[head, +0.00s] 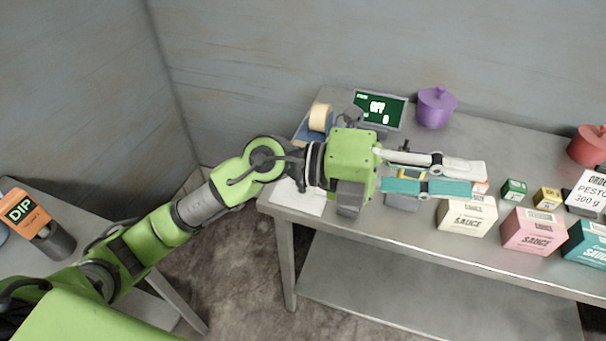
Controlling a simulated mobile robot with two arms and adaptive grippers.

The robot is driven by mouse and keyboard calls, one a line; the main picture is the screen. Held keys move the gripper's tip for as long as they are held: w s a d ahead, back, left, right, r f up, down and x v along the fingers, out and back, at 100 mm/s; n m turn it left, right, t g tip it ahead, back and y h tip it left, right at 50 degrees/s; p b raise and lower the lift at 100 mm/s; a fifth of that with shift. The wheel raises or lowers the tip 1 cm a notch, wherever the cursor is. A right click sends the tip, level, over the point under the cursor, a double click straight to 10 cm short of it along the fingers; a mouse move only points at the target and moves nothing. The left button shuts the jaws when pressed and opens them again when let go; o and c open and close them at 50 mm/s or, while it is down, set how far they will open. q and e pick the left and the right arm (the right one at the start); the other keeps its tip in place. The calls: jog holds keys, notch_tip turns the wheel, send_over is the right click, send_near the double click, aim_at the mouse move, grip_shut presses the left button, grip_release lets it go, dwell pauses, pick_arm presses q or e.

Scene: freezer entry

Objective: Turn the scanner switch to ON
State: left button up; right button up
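A small dark-green screen (379,110) stands at the back of the steel table and reads OFF with a 0. My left gripper (477,179) reaches in from the left over the table, in front of the screen. Its white and teal fingers point right, with a narrow gap and nothing held between them. A small yellow and black part (410,173) shows in the gap near the palm, and a grey-blue piece (401,203) lies below the teal finger. The gripper covers most of this device, and I cannot make out the switch. My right gripper is out of view.
On the steel table (345,233) stand a purple pot (435,108), a tape roll (320,117), a red pot (588,147), small green and yellow boxes, and several sauce boxes, including a pink one (533,231). A side table with a DIP container (38,222) is at left.

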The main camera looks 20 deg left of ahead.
pick_arm(q)
jog(key=w+a+f+m+y, duration=0.1)
jog(key=w+a+f+y, duration=0.1)
jog(key=a+f+y, duration=0.3)
jog(key=w+a+f+m+y, duration=0.1)
jog(key=w+a+f+y, duration=0.15)
jog(key=f+y, duration=0.35)
jog(key=w+a+f+n+t+y, duration=0.15)
jog(key=w+a+y, duration=0.25)
jog(key=a, duration=0.6)
jog(key=w+a+n+t+y, duration=0.15)
jog(key=w+a+y, duration=0.25)
jog(key=a, duration=0.5)
jog(key=p+x, duration=0.2)
jog(key=x, duration=0.5)
jog(key=p+x, duration=0.2)
jog(key=x, duration=0.4)
jog(key=shift+d+f, duration=0.2)
jog(key=shift+f, duration=0.2)
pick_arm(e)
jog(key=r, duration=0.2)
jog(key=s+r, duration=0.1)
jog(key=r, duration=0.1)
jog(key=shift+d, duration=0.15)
pick_arm(q)
jog(key=shift+c, duration=0.4)
grip_shut()
